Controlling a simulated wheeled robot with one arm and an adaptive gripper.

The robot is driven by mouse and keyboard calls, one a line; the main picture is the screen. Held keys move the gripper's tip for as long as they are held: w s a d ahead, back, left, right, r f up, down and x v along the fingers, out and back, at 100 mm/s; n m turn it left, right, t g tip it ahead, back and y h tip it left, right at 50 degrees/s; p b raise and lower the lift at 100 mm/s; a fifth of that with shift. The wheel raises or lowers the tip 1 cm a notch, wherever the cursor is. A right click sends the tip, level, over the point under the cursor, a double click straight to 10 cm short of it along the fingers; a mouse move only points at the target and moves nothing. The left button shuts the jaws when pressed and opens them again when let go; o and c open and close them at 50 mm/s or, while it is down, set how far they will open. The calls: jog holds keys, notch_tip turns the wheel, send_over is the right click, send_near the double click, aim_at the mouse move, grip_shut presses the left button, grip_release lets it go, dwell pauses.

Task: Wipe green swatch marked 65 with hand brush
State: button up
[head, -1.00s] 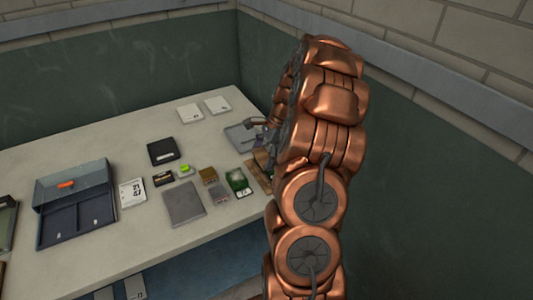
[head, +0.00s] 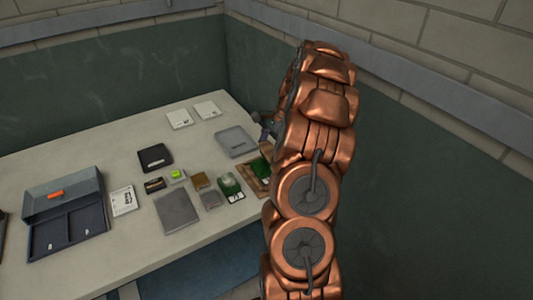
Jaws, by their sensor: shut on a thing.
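My gripper (head: 268,128) is beyond the right part of the table, just right of the grey tray. It is mostly hidden behind my copper arm. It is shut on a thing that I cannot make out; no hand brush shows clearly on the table. A green swatch (head: 229,185) with a white label lies near the right front of the table. A second green patch (head: 261,167) shows in a brown wooden frame (head: 249,175) at the right edge, partly behind my arm. I cannot read which swatch is marked 65.
A grey tray (head: 235,142) lies near my gripper. A green wall (head: 440,190) rises at the right.

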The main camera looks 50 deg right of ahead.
jog(key=shift+w+a+r, duration=0.1)
jog(key=shift+a+r, duration=0.05)
jog(key=shift+r, duration=0.7)
jog(key=shift+r+p, duration=0.9)
jog(key=shift+r, duration=1.7)
jog(key=shift+a, duration=0.1)
